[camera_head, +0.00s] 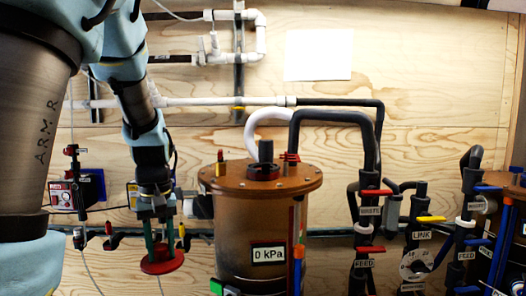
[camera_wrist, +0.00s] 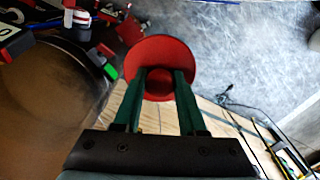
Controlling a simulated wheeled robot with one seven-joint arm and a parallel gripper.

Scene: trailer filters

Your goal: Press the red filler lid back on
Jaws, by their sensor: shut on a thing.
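My gripper (camera_head: 163,244) hangs pointing down to the left of the brown tank. Its two green fingers are shut on the knob of the red lid (camera_head: 160,264), a round disc held in the air. In the wrist view the lid (camera_wrist: 165,50) lies beyond the fingertips (camera_wrist: 160,80), with its knob between them. The brown tank (camera_head: 232,222) has a flat top (camera_head: 225,182) and a "0 kPa" display (camera_head: 268,254).
Labelled pipes with valve handles (camera_head: 372,250) crowd the right. A plywood wall (camera_head: 420,80) stands behind.

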